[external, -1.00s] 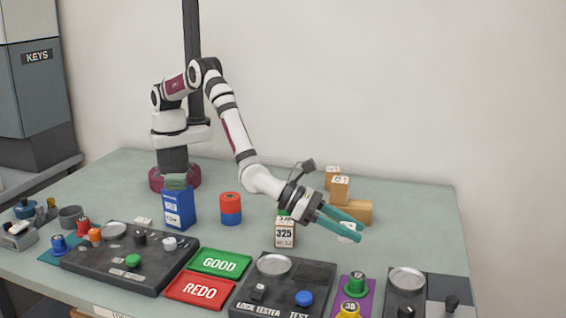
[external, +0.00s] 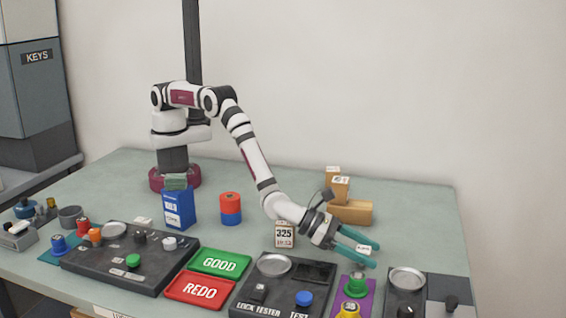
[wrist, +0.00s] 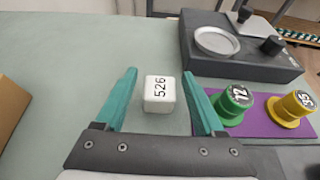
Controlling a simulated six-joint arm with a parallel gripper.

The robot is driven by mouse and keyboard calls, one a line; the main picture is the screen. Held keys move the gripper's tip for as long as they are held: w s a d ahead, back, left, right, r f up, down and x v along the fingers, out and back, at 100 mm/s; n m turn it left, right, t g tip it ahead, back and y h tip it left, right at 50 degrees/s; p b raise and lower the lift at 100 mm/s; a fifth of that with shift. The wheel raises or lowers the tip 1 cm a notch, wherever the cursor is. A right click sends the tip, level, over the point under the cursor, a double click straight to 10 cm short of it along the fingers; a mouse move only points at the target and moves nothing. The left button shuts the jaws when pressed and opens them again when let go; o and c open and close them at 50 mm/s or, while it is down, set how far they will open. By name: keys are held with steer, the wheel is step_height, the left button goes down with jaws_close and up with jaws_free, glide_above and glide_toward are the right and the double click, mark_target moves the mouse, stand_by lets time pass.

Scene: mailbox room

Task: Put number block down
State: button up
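A small white number block (wrist: 159,93) marked 526 is between the two fingers of my gripper (wrist: 160,73) in the wrist view, with a gap on each side. The block (external: 363,248) also shows between the teal fingers of my gripper (external: 368,254) in the external view. My gripper is open around it, low over the table. The fingers partly hide the block in the external view, and its contact with the table is hard to make out.
A purple mat (wrist: 240,126) with a green knob (wrist: 235,98) and a yellow knob (wrist: 292,106) is close on the right. The dark lock tester (external: 282,291) is in front. A 325 block (external: 285,234) and a wooden block (external: 350,213) stand nearby. Bare table lies beyond the fingers.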

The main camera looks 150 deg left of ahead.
steer(key=shift+s+d+r, duration=0.1)
steer(key=shift+d+r, duration=0.05)
steer(key=shift+r, duration=0.1)
steer(key=v, duration=1.1)
steer(key=shift+s+d, duration=0.25)
steer(key=s+a+r+n+g+y, duration=0.2)
steer(key=s+r+n+g, duration=0.4)
steer(key=s+r+n, duration=0.85)
steer(key=s+d+n+g+h, duration=0.1)
steer(key=s+d+n+h, duration=0.1)
steer(key=s+d, duration=0.3)
steer(key=s+d+n+g+h, duration=0.1)
steer(key=s+d+h, duration=0.3)
steer(key=s, duration=0.9)
steer(key=s+d+r+n+g+h, duration=0.1)
steer(key=s+d+n+h, duration=0.2)
steer(key=s+d, duration=0.5)
steer(key=shift+s+n+g+h, duration=0.3)
steer(key=shift+s+n, duration=0.15)
steer(key=shift+s, duration=0.65)
